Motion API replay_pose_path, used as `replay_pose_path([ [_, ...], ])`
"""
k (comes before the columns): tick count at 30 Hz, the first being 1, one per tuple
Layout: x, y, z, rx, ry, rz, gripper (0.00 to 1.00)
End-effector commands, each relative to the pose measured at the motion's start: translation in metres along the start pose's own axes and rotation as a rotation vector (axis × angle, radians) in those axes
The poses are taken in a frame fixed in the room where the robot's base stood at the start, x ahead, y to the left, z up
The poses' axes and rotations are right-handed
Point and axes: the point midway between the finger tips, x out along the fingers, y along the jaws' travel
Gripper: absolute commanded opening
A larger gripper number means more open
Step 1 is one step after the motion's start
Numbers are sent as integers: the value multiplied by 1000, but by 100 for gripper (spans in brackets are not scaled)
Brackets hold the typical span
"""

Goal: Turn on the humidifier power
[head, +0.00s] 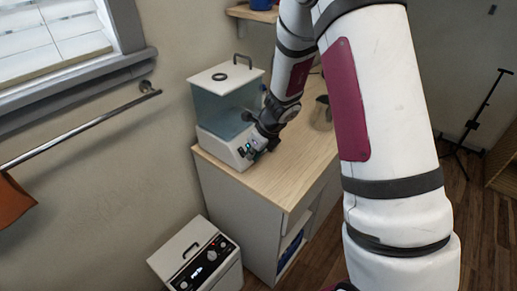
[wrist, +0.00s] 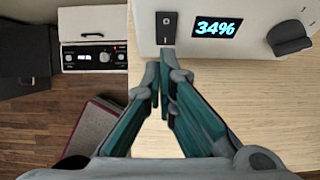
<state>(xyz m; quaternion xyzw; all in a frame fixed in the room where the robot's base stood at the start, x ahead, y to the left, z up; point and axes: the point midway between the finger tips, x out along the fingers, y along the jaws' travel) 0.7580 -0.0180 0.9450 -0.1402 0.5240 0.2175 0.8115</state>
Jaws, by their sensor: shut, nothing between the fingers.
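The humidifier (head: 212,142), a white base with a bluish clear tank and a lid with a black handle, stands on the wooden counter. My gripper (head: 254,148) is at its front panel. In the wrist view the panel shows a black rocker switch (wrist: 166,27), a lit display (wrist: 215,27) reading 34% and a dark knob (wrist: 289,38). My gripper (wrist: 162,62) is shut and empty, its fingertips just below the switch in the picture. I cannot tell whether they touch it.
The wooden counter (head: 300,150) has clear surface in front of the humidifier. A white box with dials (head: 195,258) stands on the floor beside the cabinet; it also shows in the wrist view (wrist: 92,25). A towel rail (head: 90,128) runs along the left wall.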

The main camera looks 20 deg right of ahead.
Motion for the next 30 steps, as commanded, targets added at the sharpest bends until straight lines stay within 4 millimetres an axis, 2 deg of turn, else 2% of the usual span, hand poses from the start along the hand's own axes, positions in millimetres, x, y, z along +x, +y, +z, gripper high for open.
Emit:
replay_pose_path([
  [5, 12, 0, 5, 0, 0, 0, 0],
  [17, 14, 0, 6, 0, 0, 0, 0],
  [21, 23, -1, 6, 0, 0, -1, 0],
  [30, 20, 0, 7, -1, 0, 0, 0],
])
